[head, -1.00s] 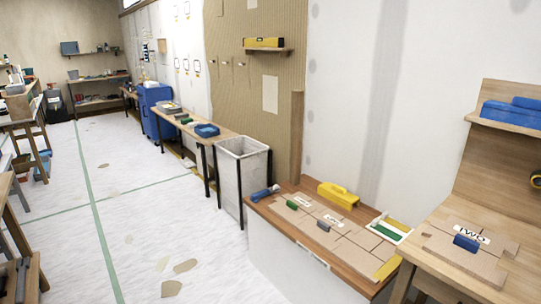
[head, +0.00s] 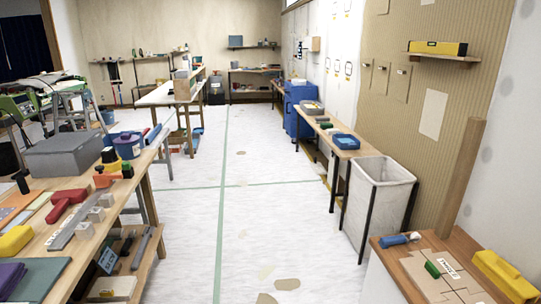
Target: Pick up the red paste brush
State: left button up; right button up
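A red tool with a wide head and a short handle (head: 68,204), which looks like the red paste brush, lies on the wooden workbench (head: 60,268) at the left of the head view. It lies flat beside a long grey strip (head: 77,226) and a few small pale blocks (head: 96,214). Neither of my grippers shows in the view.
A grey box (head: 64,156) and a blue tub (head: 127,148) stand farther back on that bench. A yellow block (head: 15,241) is near its front. The white floor (head: 195,215) down the middle is open. A white bin (head: 378,205) stands at the right.

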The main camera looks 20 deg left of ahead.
aim_at(66, 195)
jog(key=i+u, duration=0.6)
jog(key=u, duration=0.15)
jog(key=i+u, duration=0.35)
jog(key=i+l+u, duration=0.15)
jog(key=i+u, duration=0.2)
jog(key=u, duration=0.15)
jog(key=i+l+u, duration=0.3)
jog(key=u, duration=0.2)
